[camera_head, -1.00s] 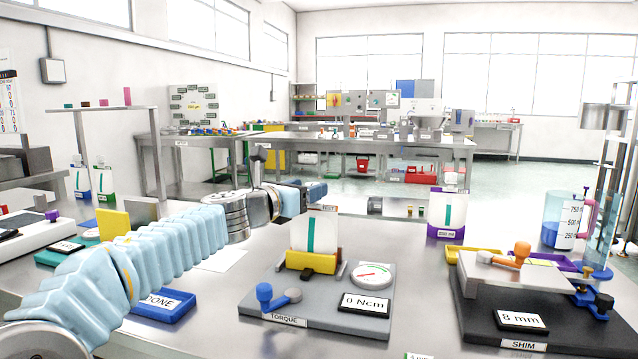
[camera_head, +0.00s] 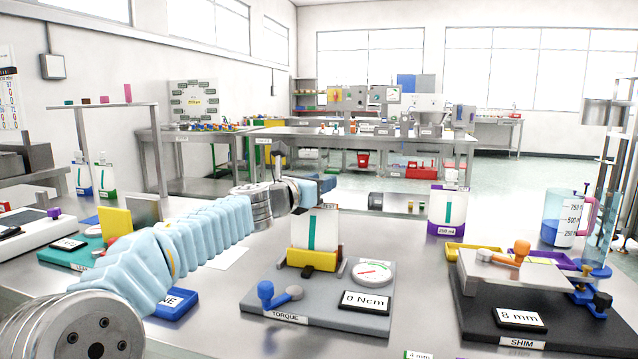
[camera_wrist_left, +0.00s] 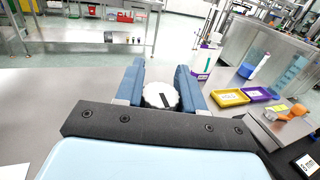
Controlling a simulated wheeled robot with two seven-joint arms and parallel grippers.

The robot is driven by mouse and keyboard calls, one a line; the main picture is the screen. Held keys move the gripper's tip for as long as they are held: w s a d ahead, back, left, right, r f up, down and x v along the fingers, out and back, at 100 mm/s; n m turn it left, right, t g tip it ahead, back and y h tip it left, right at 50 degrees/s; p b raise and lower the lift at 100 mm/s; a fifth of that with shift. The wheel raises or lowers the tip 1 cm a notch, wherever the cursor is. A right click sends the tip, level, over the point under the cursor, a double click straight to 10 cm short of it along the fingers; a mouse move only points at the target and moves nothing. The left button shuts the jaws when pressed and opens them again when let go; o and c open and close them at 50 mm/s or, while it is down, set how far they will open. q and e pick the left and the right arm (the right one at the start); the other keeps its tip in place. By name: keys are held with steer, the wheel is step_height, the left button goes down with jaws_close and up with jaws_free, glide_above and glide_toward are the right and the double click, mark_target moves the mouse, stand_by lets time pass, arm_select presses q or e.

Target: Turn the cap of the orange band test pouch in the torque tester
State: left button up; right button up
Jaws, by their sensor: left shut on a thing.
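The test pouch (camera_head: 329,232) is white with a teal stripe and stands upright in a yellow holder (camera_head: 312,260) on the grey torque tester (camera_head: 262,327). I cannot clearly tell its orange band from the holder. The tester's display (camera_head: 365,301) reads 0 Ncm, beside a round dial (camera_head: 373,272). My left gripper (camera_head: 322,184) is at the top of the pouch and hides the cap in the head view. In the left wrist view its blue fingers (camera_wrist_left: 161,94) are shut on a round white cap (camera_wrist_left: 154,94) with a dark mark. My right gripper is not in view.
A blue-and-grey lever (camera_head: 275,295) sits at the tester's front. On the right stand the black shim station (camera_head: 480,325), yellow and purple trays and a purple-based pouch (camera_head: 446,212). A blue tray (camera_head: 178,304) lies left, under my left arm.

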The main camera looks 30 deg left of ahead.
arm_select(q)
steer(key=m+h+p, duration=0.1)
steer(key=m+h, duration=0.1)
steer(key=h, duration=0.1)
steer(key=shift+d+g, duration=0.15)
steer(key=shift+g, duration=0.15)
steer(key=o, duration=1)
steer(key=shift+c, duration=0.2)
steer(key=b+v, duration=0.2)
steer(key=v, duration=1.2)
steer(key=shift+f, duration=0.1)
